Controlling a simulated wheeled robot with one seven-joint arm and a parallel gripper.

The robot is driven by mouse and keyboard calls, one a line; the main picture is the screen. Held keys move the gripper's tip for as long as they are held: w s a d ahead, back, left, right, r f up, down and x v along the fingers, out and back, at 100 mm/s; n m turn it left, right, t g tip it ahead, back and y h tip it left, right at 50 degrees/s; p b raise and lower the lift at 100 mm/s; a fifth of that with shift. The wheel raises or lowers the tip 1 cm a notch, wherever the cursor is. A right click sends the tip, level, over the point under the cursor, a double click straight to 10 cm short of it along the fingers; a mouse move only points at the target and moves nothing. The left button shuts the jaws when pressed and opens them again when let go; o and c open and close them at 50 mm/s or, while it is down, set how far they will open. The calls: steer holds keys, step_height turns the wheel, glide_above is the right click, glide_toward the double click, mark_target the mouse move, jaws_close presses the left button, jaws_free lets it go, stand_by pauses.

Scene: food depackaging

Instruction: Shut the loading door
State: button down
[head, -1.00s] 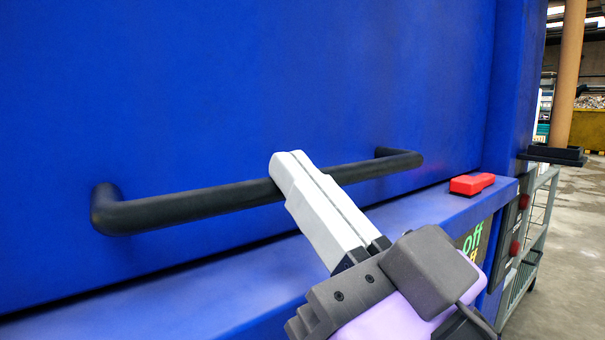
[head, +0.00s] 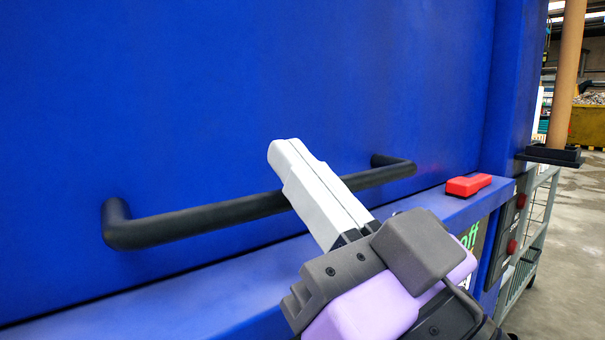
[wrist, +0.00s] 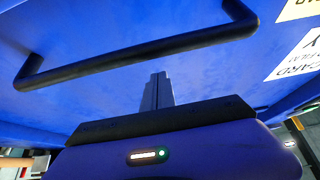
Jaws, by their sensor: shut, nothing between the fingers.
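The blue loading door (head: 230,80) fills most of the head view. Its lower edge lies close along the blue ledge (head: 150,305), with a dark line between them; I cannot tell whether it is fully shut. A black bar handle (head: 200,219) runs across the door low down. My gripper (head: 284,150) is shut and empty. Its pale fingers cross in front of the bar and their tips show above it, hiding a short part of it. In the wrist view the handle (wrist: 140,54) lies beyond the fingertips (wrist: 157,78), with blue door between them.
A red block-shaped part (head: 467,186) sits on the ledge at the right. A control panel with a red button (head: 512,246) and a grey wheeled rack (head: 540,220) stand at the far right. White labels (wrist: 298,62) show in the wrist view.

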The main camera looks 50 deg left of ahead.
steer(key=d+r+b+v, duration=0.1)
steer(key=v, duration=0.8)
steer(key=shift+d+g+b, duration=0.2)
steer(key=shift+g+b, duration=0.1)
